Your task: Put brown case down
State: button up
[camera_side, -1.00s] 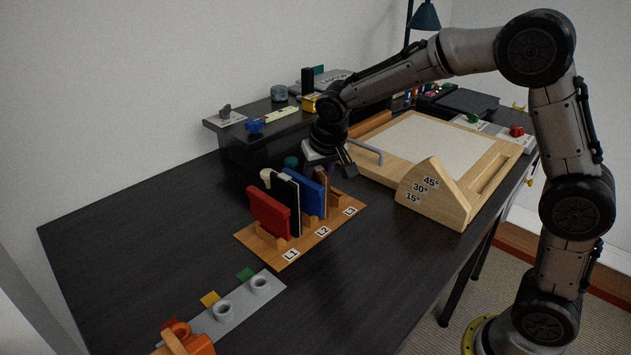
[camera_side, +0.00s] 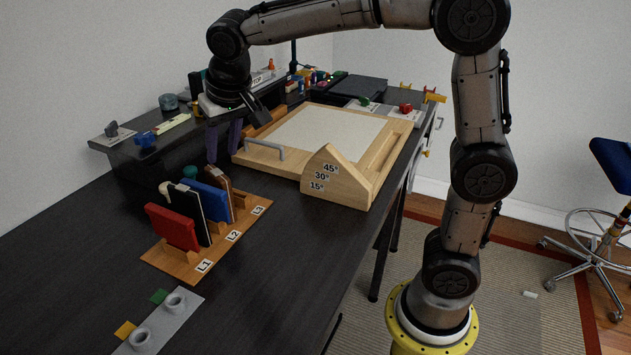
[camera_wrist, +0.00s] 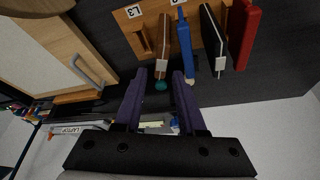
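The brown case (camera_side: 219,178) stands upright in the wooden rack (camera_side: 176,262), beside the blue one (camera_side: 207,201) on the L3 side. It also shows in the wrist view (camera_wrist: 163,38), between the blue item and a wooden divider, with a pale tab at its end. My gripper (camera_side: 222,158) is above and behind the rack in the side view, its purple fingers pointing down. In the wrist view my gripper (camera_wrist: 160,73) is open, with a wide gap between the fingers. The case lies beyond the fingertips and appears free of them. Its lower edge is hidden in the side view.
Black (camera_side: 188,210) and red (camera_side: 173,228) items stand in the same rack. A teal object (camera_side: 190,172) is behind it. The wooden board (camera_side: 290,171) with a handle and the angle block (camera_side: 338,184) are to the right. A raised shelf (camera_side: 130,150) runs behind.

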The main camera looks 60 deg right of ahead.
jog(key=s+d+f+n, duration=0.1)
jog(key=s+f+n, duration=0.1)
jog(key=s, duration=1.1)
jog(key=s+f+n+t+y, duration=0.1)
jog(key=s+f+n, duration=0.1)
jog(key=s, duration=1)
jog(key=shift+s+d+f+t+y, duration=0.3)
jog(key=shift+s+d+f, duration=0.05)
